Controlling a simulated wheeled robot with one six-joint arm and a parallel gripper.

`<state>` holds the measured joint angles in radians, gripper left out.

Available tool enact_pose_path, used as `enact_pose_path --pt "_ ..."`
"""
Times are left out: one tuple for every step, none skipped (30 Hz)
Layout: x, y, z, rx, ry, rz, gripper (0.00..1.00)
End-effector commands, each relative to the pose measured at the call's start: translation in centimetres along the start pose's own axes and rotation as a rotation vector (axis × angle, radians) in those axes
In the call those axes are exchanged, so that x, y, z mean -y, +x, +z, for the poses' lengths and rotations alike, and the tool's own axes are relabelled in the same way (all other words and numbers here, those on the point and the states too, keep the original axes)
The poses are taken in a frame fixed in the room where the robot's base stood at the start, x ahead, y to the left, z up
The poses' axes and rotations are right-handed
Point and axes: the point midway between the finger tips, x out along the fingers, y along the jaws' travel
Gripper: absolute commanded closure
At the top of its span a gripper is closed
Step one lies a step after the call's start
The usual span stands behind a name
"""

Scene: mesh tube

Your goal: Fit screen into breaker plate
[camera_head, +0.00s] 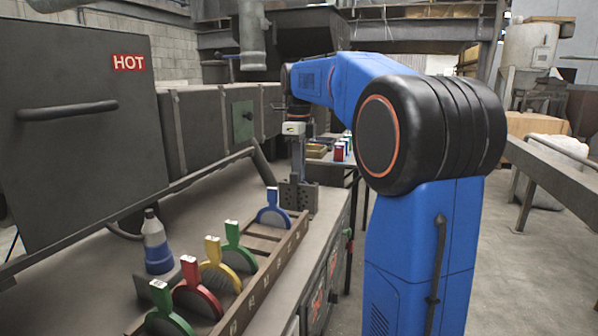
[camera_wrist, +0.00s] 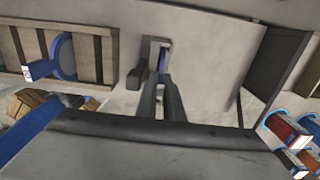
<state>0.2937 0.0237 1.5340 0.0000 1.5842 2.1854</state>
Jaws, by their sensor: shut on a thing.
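My gripper (camera_head: 297,180) points down at the far end of the bench. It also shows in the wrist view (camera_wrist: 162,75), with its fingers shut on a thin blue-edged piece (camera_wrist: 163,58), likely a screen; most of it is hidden. A dark block with holes (camera_head: 299,196), likely the breaker plate, stands right under my gripper; I cannot tell whether the held piece touches it. A rack (camera_head: 262,286) holds a blue screen (camera_head: 273,213), two green screens (camera_head: 233,240) (camera_head: 162,300), a yellow screen (camera_head: 214,262) and a red screen (camera_head: 191,275).
A bottle with a blue lower part (camera_head: 157,245) stands left of the rack. A grey door marked HOT (camera_head: 85,120) borders the bench on the left. A farther table carries small coloured containers (camera_head: 340,150), also in the wrist view (camera_wrist: 285,125).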

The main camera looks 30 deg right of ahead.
Motion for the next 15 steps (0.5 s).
enact_pose_path --pt "0.0 -0.03 0.0 0.0 0.0 0.0 1.0" --pt "0.0 -0.04 0.01 0.0 0.0 0.0 1.0" --pt "0.01 -0.04 0.0 0.0 0.0 0.0 1.0" --pt "0.01 -0.04 0.01 0.0 0.0 0.0 1.0" --pt "0.01 -0.02 0.0 0.0 0.0 0.0 1.0" --pt "0.01 0.05 0.0 0.0 0.0 0.0 1.0" --pt "0.01 0.12 0.0 0.0 0.0 0.0 1.0" --pt "0.01 0.19 0.0 0.0 0.0 0.0 1.0" --pt "0.01 0.29 0.0 0.0 0.0 0.0 1.0" --pt "0.01 0.36 0.01 0.0 0.0 0.0 1.0" --pt "0.01 0.45 0.01 0.0 0.0 0.0 1.0" --pt "0.01 0.57 0.01 0.0 0.0 0.0 1.0" --pt "0.01 0.66 0.01 0.0 0.0 0.001 1.0" --pt "0.01 0.76 0.01 -0.001 0.0 0.001 1.0" --pt "0.01 0.9 0.01 -0.001 0.0 0.002 1.0"
